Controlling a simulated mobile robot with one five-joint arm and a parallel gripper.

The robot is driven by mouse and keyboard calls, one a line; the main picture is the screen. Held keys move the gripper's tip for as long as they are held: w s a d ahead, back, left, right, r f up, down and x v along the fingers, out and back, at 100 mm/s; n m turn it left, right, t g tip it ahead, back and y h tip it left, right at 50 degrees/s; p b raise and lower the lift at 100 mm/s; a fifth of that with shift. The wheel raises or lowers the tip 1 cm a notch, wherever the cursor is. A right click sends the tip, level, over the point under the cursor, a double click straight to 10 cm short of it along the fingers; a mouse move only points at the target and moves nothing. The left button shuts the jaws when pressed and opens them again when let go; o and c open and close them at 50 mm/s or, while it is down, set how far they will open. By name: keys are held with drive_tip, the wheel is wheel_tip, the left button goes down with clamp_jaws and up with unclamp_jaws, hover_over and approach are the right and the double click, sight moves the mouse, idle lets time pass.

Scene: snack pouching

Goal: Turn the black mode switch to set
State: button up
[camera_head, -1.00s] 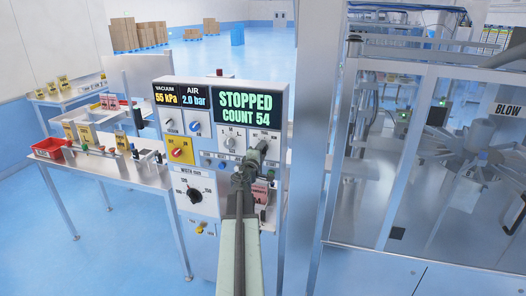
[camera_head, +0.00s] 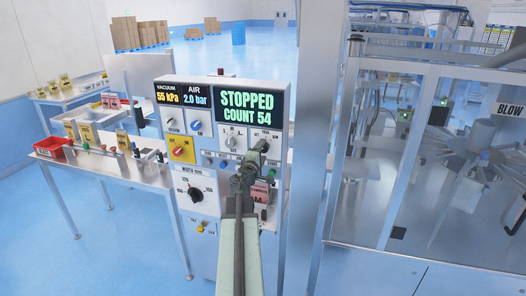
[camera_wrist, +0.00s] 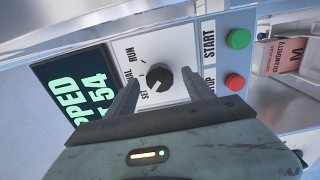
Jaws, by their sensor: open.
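The black mode switch (camera_wrist: 160,76) is a round knob on the white control panel (camera_wrist: 175,48). In the wrist view, the labels SET, one ending in UAL, and RUN lie to its left. My gripper (camera_wrist: 160,78) is open, with one finger on either side of the knob. Gaps show between the knob and both fingers. I cannot tell for sure which label the knob points to. In the head view my gripper (camera_head: 255,160) is in front of the upper right of the panel and hides part of the switch area.
Green START (camera_wrist: 238,39) and red STOP (camera_wrist: 235,82) buttons sit close beside the right finger in the wrist view. The display (camera_head: 248,106) reads STOPPED, COUNT 54. A pink strawberry card (camera_head: 261,192) is below my gripper. Other knobs are to the left.

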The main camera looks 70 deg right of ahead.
drive_tip(key=a, duration=0.6)
drive_tip(key=shift+s, duration=0.2)
drive_tip(key=shift+a, duration=0.1)
